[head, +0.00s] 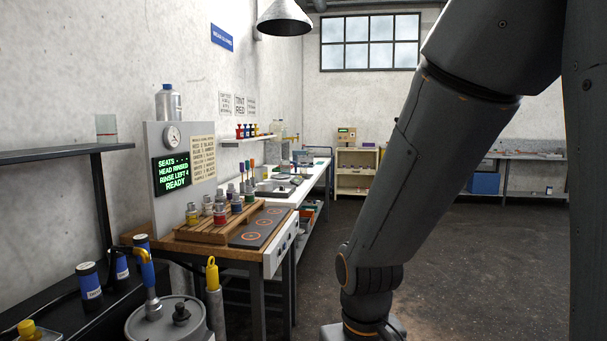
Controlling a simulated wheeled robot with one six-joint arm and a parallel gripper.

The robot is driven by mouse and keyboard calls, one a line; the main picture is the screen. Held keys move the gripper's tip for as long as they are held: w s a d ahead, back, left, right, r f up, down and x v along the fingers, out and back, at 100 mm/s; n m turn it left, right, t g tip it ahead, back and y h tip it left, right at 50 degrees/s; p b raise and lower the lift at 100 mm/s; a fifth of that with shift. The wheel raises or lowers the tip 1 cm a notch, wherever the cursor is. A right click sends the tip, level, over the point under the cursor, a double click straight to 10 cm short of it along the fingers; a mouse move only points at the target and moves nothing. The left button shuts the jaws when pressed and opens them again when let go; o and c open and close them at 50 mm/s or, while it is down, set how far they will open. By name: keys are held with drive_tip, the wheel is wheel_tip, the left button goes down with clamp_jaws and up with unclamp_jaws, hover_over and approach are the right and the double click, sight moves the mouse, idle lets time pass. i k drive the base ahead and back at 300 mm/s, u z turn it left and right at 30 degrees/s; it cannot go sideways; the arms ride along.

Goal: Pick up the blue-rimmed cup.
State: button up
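I cannot make out a blue-rimmed cup for certain in the head view. A clear beaker (106,128) with a reddish line stands on the dark shelf at the left; no blue rim shows on it. Small capped bottles (220,212) in several colours stand on a wooden rack, too small to tell their rims. My arm comes down across the right half of the picture, and its lower end is cut off by the bottom edge. My gripper is not in view.
A wooden bench (205,250) holds the rack and a dark plate with orange rings (262,228). A grey drum (165,322) stands at the bottom left beside dark blue containers (90,286). A long white counter (300,190) runs behind. The floor (480,260) on the right is clear.

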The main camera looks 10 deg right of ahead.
sight(302, 169)
drive_tip(key=z, duration=0.25)
drive_tip(key=i, duration=0.8)
drive_tip(key=z, duration=0.7)
drive_tip(key=i, duration=1.75)
drive_tip(key=z, duration=0.45)
drive_tip(key=i, duration=1.8)
drive_tip(key=u, duration=0.2)
drive_tip(key=i, duration=1.75)
drive_tip(key=u, duration=1.35)
drive_tip(key=i, duration=1.5)
drive_tip(key=u, duration=0.8)
